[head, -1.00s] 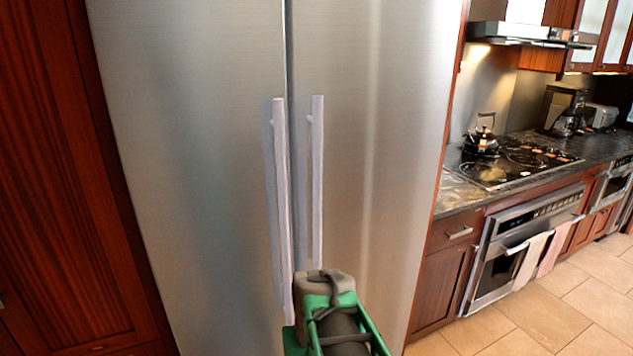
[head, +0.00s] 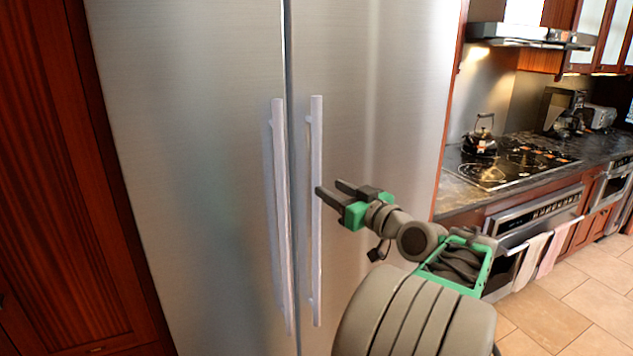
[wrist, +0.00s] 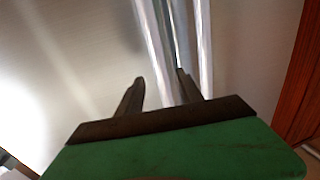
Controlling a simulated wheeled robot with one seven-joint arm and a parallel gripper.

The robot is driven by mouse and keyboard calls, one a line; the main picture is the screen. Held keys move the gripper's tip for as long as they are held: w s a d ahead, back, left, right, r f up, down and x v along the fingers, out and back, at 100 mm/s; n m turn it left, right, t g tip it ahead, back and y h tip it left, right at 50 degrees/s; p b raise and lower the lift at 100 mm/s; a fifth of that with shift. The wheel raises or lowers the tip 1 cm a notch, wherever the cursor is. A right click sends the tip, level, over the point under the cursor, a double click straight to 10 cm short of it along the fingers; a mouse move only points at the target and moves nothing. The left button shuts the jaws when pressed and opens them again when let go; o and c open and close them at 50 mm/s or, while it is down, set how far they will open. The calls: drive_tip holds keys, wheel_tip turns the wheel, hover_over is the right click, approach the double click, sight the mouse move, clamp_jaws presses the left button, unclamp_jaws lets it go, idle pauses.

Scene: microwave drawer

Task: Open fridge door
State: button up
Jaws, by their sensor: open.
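The fridge is a tall brushed-steel unit with a left door (head: 190,150) and a right door (head: 390,90), both shut. Two long upright bar handles flank the middle seam: the left handle (head: 281,200) and the right handle (head: 316,150). My gripper (head: 330,188) is open and empty at about mid-height of the right handle, with one fingertip overlapping that handle in the head view. In the wrist view, a handle bar (wrist: 154,40) runs up between the lines of my two fingers (wrist: 160,76). I cannot tell whether the fingers touch it.
A dark wood cabinet (head: 70,180) stands left of the fridge. On the right are a counter with a cooktop (head: 510,165), a kettle (head: 480,142), and an oven (head: 525,240) with hanging towels. Tiled floor (head: 555,310) is clear at the lower right.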

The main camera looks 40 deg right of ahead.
sight(319, 183)
drive_tip(key=w, duration=0.2)
drive_tip(key=w+p, duration=0.1)
drive_tip(key=w, duration=0.4)
drive_tip(key=shift+d+p, duration=0.25)
drive_tip(key=shift+p, duration=0.15)
drive_tip(key=shift+s, duration=0.1)
clamp_jaws()
drive_tip(key=shift+f, duration=0.1)
idle(0.6)
